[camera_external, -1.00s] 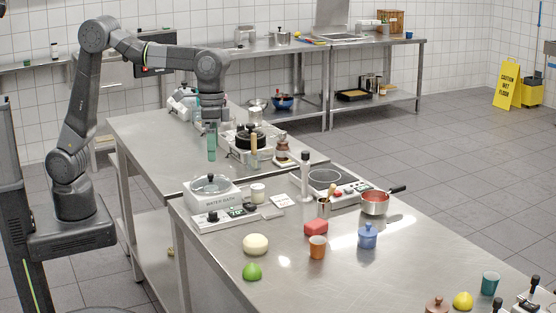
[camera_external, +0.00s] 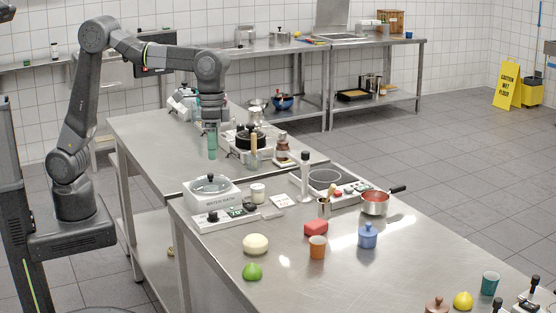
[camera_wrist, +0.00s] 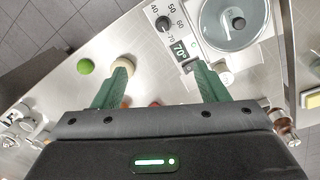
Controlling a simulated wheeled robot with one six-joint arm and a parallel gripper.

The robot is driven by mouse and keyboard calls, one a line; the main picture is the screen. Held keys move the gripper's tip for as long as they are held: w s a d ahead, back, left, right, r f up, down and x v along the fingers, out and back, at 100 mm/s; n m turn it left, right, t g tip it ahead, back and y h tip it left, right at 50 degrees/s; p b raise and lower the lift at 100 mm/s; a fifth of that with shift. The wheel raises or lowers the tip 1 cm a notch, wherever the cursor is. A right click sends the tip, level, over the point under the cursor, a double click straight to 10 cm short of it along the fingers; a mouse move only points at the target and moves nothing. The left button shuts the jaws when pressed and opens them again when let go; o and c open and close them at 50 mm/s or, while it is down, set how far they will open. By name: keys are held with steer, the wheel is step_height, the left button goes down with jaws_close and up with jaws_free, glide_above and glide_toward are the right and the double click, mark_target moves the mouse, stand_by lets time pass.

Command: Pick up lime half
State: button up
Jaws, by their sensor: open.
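The lime half (camera_external: 252,271) is a bright green dome on the near left part of the front steel table, just in front of a cream round thing. It also shows in the wrist view (camera_wrist: 86,66), left of the fingers. My gripper (camera_external: 212,152) points down above the rear steel table, well behind and left of the lime half. In the wrist view its two green fingers (camera_wrist: 163,75) are spread apart with nothing held between them.
A cream ball-like thing (camera_external: 255,244) stands close behind the lime half. The water bath (camera_external: 211,192) lies between my gripper and the lime half.

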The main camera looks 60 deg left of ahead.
steer(key=s+d+f+m+h+b, duration=0.1)
steer(key=d+f+m+h+b, duration=0.15)
steer(key=d+f+m, duration=0.4)
steer(key=m+t+h+b, duration=0.2)
steer(key=m, duration=0.2)
glide_toward(252, 270)
steer(key=f, duration=0.1)
steer(key=w+f, duration=0.1)
steer(key=a+f, duration=0.1)
steer(key=shift+w+f, duration=0.15)
steer(key=shift+w, duration=0.05)
steer(key=shift+s+d+p+x, duration=0.15)
steer(key=shift+p+x, duration=0.25)
steer(key=shift+x, duration=1)
steer(key=shift+s+d+p+x, duration=0.15)
steer(key=shift+p+x, duration=0.25)
steer(key=shift+x, duration=1)
steer(key=shift+w, duration=0.1)
steer(key=c, duration=1.1)
